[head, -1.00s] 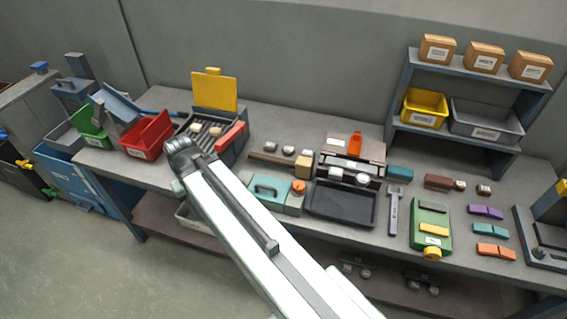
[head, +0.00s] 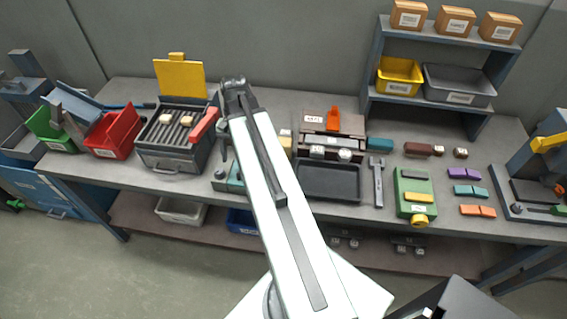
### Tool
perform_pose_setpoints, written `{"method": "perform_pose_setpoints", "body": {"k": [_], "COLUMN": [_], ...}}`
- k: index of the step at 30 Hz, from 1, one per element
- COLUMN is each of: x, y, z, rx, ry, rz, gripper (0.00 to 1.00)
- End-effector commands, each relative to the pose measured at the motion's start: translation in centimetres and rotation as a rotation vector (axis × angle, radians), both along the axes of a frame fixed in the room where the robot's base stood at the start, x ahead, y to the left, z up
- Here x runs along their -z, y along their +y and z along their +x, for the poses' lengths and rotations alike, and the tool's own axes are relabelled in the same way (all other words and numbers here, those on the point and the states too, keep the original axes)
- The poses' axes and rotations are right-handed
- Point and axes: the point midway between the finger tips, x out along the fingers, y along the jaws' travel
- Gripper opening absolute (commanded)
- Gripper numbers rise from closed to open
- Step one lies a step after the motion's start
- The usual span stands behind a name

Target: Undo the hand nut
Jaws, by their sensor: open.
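No part is clearly marked as the hand nut. A yellow round knob (head: 419,220) sits at the front end of a green block (head: 412,181) on the bench, right of centre. A small orange-red round part (head: 559,189) shows on the dark fixture (head: 520,196) at the right edge. A teal box with a handle (head: 232,184) is mostly behind my arm, and the orange knob beside it is hidden now. My arm reaches up across the middle of the view. Its far joint is over the bench; I cannot make out the jaws.
A grill with an open yellow lid (head: 181,78), a red bin (head: 112,135) and a green bin (head: 52,130) stand at left. A black tray (head: 328,181), a wrench (head: 378,183) and coloured blocks (head: 465,189) lie to the right. A shelf (head: 435,56) rises behind.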

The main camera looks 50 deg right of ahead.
Motion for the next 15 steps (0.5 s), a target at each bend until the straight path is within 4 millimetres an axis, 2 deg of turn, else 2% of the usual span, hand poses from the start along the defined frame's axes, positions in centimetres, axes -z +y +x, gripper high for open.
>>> {"method": "perform_pose_setpoints", "body": {"k": [1, 3, 6, 10, 15], "x": [-0.2, -0.5, -0.8, -1.1, -1.1], "y": [-3.6, -7.3, -11.0, -13.3, -13.8], "z": [-1.8, -4.4, -7.6, -10.0, -10.6], "rx": [0.128, 0.285, 0.456, 0.573, 0.6], "ry": [0.022, 0.052, 0.085, 0.108, 0.114], "rz": [0.025, 0.06, 0.102, 0.132, 0.139], "gripper": [0.62, 0.62, 0.62, 0.62, 0.62]}}
